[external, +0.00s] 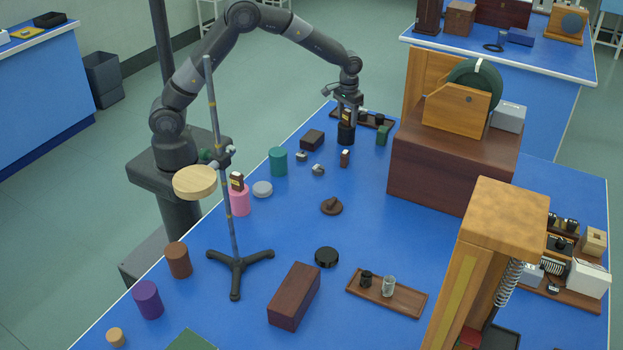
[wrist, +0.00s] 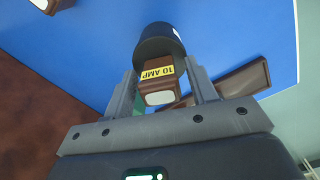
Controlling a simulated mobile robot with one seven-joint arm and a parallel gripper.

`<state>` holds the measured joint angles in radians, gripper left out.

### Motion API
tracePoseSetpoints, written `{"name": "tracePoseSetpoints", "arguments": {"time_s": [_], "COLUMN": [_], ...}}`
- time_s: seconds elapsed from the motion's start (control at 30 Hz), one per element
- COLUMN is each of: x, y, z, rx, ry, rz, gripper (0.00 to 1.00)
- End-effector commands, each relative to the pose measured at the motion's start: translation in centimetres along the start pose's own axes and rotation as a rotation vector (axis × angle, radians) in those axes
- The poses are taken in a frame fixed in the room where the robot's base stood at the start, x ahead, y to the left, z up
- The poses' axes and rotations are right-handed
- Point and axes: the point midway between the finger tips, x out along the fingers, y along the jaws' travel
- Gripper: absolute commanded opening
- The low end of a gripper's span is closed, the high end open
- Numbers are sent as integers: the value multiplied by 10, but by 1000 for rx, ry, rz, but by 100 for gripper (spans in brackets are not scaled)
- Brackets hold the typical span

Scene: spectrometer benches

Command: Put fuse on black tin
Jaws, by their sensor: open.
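The fuse (wrist: 160,84) is a small brown block with a yellow 10 AMP label and a pale end. It stands between the fingers of my gripper (wrist: 163,74), which is open around it. The black tin (wrist: 160,40) is a dark cylinder directly at the fuse's far end, and the fuse appears to rest on it. In the external view the tin (external: 346,135) stands at the table's far end, with the fuse (external: 347,117) upright on top and my gripper (external: 347,110) above, pointing down. Whether the fingers touch the fuse cannot be told.
A similar labelled block (external: 237,181) stands on a pink cylinder (external: 240,203). A small brown block (external: 344,158) stands near the tin. A green block (external: 383,136) and a wooden tray (external: 378,120) are close on the right. A large brown box (external: 440,175) stands further right.

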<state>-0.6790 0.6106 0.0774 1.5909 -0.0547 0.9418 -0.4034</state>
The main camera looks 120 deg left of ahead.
Motion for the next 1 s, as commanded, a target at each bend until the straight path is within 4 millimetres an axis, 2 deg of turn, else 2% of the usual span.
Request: {"name": "tracePoseSetpoints", "arguments": {"time_s": [0.17,0.27,0.5,0.7,0.83,1.0], "x": [-10,-26,-78,-111,-120,-124], "y": [0,0,1,0,0,0], "z": [0,-1,0,-1,0,0], "rx": [0,0,1,0,0,0], "ry": [1,4,3,2,1,0], "rz": [0,1,2,1,0,0], "gripper": [52,52,52,52,52,52]}}
